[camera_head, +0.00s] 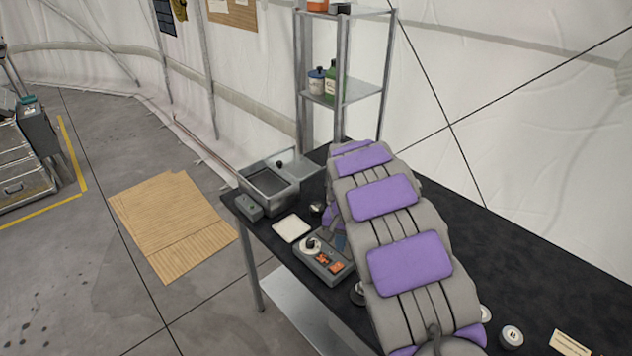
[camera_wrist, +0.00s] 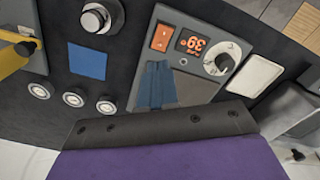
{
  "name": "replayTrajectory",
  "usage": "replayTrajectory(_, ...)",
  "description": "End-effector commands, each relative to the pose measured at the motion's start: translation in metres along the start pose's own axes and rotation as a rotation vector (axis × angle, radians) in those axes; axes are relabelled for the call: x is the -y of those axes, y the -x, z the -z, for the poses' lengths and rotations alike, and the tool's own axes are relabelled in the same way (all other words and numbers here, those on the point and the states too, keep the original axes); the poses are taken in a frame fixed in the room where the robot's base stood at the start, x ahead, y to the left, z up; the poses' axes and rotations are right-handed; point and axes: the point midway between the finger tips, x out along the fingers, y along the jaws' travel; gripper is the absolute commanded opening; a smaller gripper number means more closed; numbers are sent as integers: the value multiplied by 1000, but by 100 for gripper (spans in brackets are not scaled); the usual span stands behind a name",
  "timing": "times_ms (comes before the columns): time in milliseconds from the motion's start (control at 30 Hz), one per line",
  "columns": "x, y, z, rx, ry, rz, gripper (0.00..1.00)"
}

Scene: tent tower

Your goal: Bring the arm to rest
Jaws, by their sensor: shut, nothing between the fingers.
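My arm, padded in grey and purple, reaches out over the black table (camera_head: 560,270) in the head view. In the wrist view my gripper (camera_wrist: 157,86) shows as two blue fingertips side by side, shut and empty. They hang above the grey control box (camera_wrist: 188,55), which has a white dial, an orange switch and orange digits; I cannot tell the exact gap. The control box also shows in the head view (camera_head: 325,262), just left of my arm. In the head view, my arm hides most of the gripper.
A white square tray (camera_head: 292,228) and a metal basin (camera_head: 272,184) stand left of the control box. A metal shelf (camera_head: 345,90) with bottles rises behind. Open floor is left of the table.

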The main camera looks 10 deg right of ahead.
Motion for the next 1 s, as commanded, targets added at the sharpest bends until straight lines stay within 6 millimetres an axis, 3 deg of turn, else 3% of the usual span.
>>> replayTrajectory(167, -6, 9, -6, -1, 2, -8, 0)
replayTrajectory(367, -36, 50, -41, 0, 15, -36, 0)
replayTrajectory(700, -87, 115, -136, 34, 74, -58, 0)
replayTrajectory(1000, -122, 142, -236, 83, 177, -47, 0)
